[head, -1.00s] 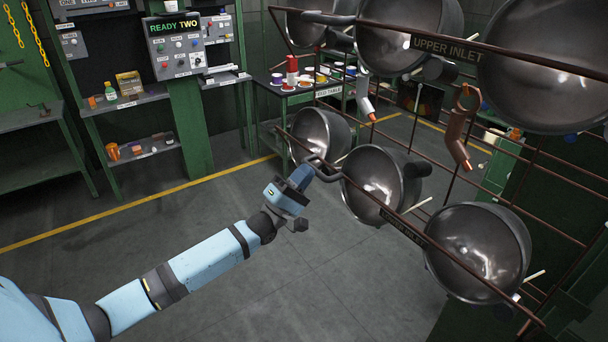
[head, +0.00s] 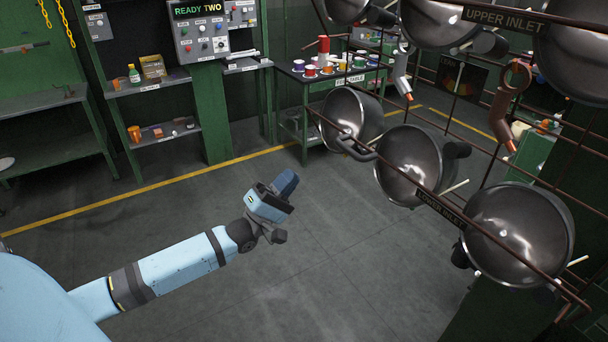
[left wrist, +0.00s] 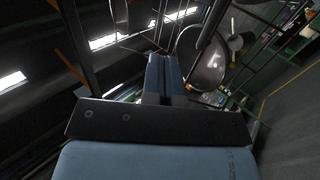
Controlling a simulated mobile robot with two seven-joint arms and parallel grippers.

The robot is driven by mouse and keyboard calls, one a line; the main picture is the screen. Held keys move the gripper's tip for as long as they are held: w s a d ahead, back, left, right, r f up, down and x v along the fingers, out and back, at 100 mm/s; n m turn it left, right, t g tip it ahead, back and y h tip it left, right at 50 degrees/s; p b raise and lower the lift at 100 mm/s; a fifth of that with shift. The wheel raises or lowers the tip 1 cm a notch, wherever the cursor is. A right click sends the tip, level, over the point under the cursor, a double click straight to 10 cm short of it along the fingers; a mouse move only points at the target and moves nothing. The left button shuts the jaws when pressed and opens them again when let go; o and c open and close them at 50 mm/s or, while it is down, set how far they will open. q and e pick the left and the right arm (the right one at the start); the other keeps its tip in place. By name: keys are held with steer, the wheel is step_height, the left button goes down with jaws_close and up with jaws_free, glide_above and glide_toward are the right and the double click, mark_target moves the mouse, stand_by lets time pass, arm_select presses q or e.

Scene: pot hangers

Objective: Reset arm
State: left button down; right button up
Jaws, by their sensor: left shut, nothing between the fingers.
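My left gripper (head: 286,182) is at the end of the light blue arm that comes in from the left, raised over open floor. Its fingers are shut and empty; they also show together in the left wrist view (left wrist: 164,75). In the head view it is left of the hanging pots and apart from them. The nearest pots are one at the lower rail's left end (head: 351,123), a middle one (head: 408,160) and a lower right one (head: 515,230). My right gripper is not in view.
A rusty rail rack with an UPPER INLET sign (head: 505,17) carries more pots at the top right. A small table (head: 300,88) with coloured cups stands behind. Green shelves (head: 150,86) and a READY TWO panel (head: 201,32) line the back. The floor centre is clear.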

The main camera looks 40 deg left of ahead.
arm_select(q)
steer(key=shift+s+a, duration=0.2)
steer(key=shift+s, duration=0.15)
steer(key=shift+d+f, duration=0.1)
steer(key=s+d+f+m+g+y+p, duration=0.1)
steer(key=s+d+f+m+g, duration=0.3)
steer(key=f, duration=0.5)
steer(key=s+d+f+m+g+y+p, duration=0.1)
steer(key=s+d+f+m+g+y, duration=0.2)
steer(key=s+d+f+m, duration=0.4)
steer(key=s+d+f+m+g+y+p, duration=0.1)
steer(key=s+d+f+m+g+y, duration=0.2)
steer(key=f, duration=0.9)
steer(key=s+d+m+g, duration=0.2)
steer(key=s+d+g, duration=0.1)
steer(key=s+d, duration=0.1)
steer(key=shift+s+d, duration=0.25)
steer(key=shift+s, duration=0.4)
steer(key=shift+f, duration=0.1)
